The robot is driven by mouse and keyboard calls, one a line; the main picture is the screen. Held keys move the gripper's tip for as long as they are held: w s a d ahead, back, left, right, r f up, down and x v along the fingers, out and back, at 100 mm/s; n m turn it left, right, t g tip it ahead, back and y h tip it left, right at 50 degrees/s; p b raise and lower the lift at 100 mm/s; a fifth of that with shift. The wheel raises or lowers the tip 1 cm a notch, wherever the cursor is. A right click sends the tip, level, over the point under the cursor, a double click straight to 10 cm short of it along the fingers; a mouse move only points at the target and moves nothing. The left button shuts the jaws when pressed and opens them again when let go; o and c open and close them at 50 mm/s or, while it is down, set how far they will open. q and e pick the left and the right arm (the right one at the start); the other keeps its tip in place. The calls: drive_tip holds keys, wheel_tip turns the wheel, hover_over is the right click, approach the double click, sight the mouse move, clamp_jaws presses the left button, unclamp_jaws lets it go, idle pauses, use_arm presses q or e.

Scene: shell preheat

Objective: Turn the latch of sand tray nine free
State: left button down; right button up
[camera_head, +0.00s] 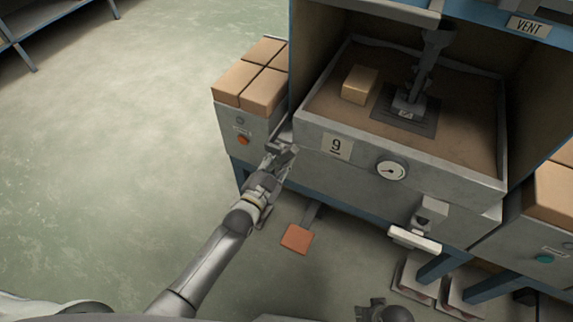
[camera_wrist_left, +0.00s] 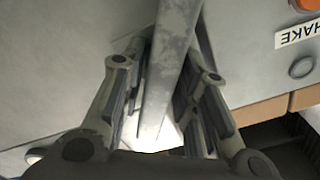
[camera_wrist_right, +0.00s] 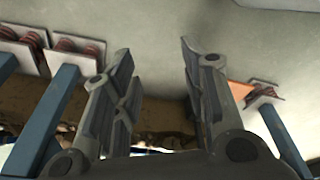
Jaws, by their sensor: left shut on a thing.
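Sand tray nine (camera_head: 425,157) is a grey metal box with brown sand, a "9" plate and a round gauge on its front. My left gripper (camera_head: 280,150) is at the tray's front left corner. In the left wrist view its fingers (camera_wrist_left: 163,105) stand on both sides of a grey metal bar (camera_wrist_left: 172,70), seemingly the latch lever, and are shut on it. The fingers mostly hide this bar in the head view. My right gripper (camera_head: 384,312) is low at the bottom edge, apart from the tray; the right wrist view shows its fingers (camera_wrist_right: 152,95) apart and empty.
A sand-coloured block (camera_head: 360,85) and a dark press head (camera_head: 408,104) are in the tray. A white handle (camera_head: 415,240) juts below the front. An orange pedal (camera_head: 297,238) is on the floor. Brick-topped cabinets (camera_head: 240,128) flank the tray. The floor at left is clear.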

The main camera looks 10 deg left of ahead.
use_arm(q)
drive_tip(key=shift+m, duration=1)
drive_tip(key=shift+d+m, duration=0.1)
drive_tip(key=shift+m, duration=0.4)
drive_tip(key=shift+f+m, duration=0.1)
drive_tip(key=shift+m, duration=1.6)
drive_tip(key=shift+f+m, duration=0.1)
drive_tip(key=shift+m, duration=1.1)
drive_tip(key=shift+m+b, duration=0.5)
drive_tip(key=shift+m, duration=0.6)
use_arm(e)
drive_tip(key=shift+w+a+r, duration=0.15)
drive_tip(key=shift+r, duration=1.6)
